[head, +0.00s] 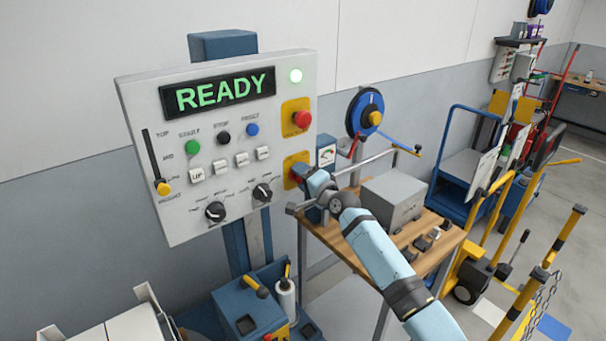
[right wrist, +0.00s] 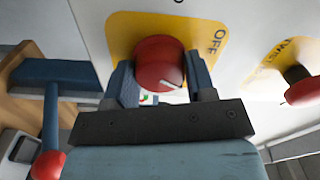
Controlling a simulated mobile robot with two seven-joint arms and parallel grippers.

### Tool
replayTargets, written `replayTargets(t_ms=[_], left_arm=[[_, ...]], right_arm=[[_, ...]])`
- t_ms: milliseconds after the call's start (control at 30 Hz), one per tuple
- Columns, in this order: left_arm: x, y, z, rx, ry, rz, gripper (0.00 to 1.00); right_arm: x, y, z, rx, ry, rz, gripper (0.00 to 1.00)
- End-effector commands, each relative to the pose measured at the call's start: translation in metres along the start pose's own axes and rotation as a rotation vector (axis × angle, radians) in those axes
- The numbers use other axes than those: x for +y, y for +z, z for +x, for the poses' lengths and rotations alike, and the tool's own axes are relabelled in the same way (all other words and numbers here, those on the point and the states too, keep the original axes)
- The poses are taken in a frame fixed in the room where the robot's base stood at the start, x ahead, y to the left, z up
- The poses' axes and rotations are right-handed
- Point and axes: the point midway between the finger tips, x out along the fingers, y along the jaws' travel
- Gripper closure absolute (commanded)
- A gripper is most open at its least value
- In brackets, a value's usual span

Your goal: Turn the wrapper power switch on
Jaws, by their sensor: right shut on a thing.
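The wrapper control panel (head: 220,140) stands upright on a blue post. The power switch is a red rotary knob (right wrist: 158,62) on a yellow plate (right wrist: 120,30) marked OFF. A pale pointer line on the knob points to the lower right in the right wrist view. My right gripper (head: 304,178) is at the panel's lower right, shut on the knob with one finger on each side. It partly hides the knob in the head view. My left gripper is not in view.
A red emergency button (head: 302,119) on another yellow plate sits above the switch. Black dials (head: 262,193) are close on the left. A wooden bench (head: 436,268) with a grey box (head: 393,200) stands below and right. A blue cart (head: 470,165) stands farther right.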

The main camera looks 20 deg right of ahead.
Motion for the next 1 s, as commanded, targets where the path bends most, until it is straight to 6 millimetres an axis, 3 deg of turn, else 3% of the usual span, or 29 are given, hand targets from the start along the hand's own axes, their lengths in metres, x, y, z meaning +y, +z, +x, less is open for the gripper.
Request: replayTargets(t_ms=[400,1000], left_arm=[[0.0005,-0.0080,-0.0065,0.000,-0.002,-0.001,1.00],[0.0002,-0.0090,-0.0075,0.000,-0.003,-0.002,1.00]], right_arm=[[-0.0009,0.0003,0.0001,-0.001,0.000,0.244,0.73],[-0.0004,-0.0001,0.0001,0.000,-0.001,0.301,0.73]])
